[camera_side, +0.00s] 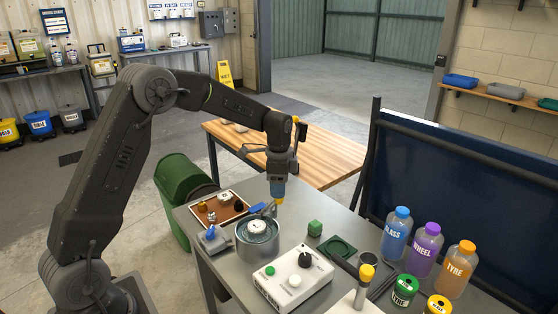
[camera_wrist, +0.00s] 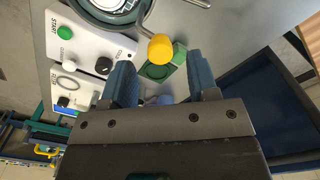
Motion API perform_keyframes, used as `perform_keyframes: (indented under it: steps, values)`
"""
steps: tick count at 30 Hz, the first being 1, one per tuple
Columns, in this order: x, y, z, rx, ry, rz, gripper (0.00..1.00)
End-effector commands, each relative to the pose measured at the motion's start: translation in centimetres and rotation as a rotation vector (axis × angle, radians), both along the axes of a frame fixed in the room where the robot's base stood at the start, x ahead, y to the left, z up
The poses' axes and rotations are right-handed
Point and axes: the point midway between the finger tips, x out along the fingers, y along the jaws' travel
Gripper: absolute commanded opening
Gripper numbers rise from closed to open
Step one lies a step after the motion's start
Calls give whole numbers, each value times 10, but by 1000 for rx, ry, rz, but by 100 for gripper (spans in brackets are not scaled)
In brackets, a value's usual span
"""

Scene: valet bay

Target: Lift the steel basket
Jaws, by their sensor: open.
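A round steel vessel (camera_side: 257,248) stands on the grey table, and part of its rim shows at the top of the wrist view (camera_wrist: 118,16). Something round and teal-grey sits inside it; I cannot clearly tell the steel basket from the vessel. A yellow knob (camera_wrist: 161,47) shows beyond my fingertips, apparently on a handle rising from the vessel; how it joins is unclear. My gripper (camera_side: 278,190) points down above the vessel's right side. In the wrist view its blue fingers (camera_wrist: 160,80) are spread, with nothing held between them.
A white control box (camera_side: 293,280) with a green button stands in front of the vessel. A green block (camera_side: 315,228) and a dark green pad (camera_side: 337,248) lie to the right. Several labelled bottles (camera_side: 424,248) stand further right. A brown tray (camera_side: 219,208) is behind left.

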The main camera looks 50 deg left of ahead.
Motion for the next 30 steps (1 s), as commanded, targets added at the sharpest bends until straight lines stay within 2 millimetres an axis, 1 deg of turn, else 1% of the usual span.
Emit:
perform_keyframes:
  steps: [1,3,9,12,15,21,30]
  values:
    - [1,0,13,1,-6,0,54]
    - [1,0,30,1,-7,0,54]
    - [1,0,73,1,-6,0,54]
    - [0,0,90,1,-5,0,54]
    - [1,0,102,1,-4,0,54]
    - [0,0,112,1,-2,0,54]
    - [-1,-1,113,0,-3,2,54]
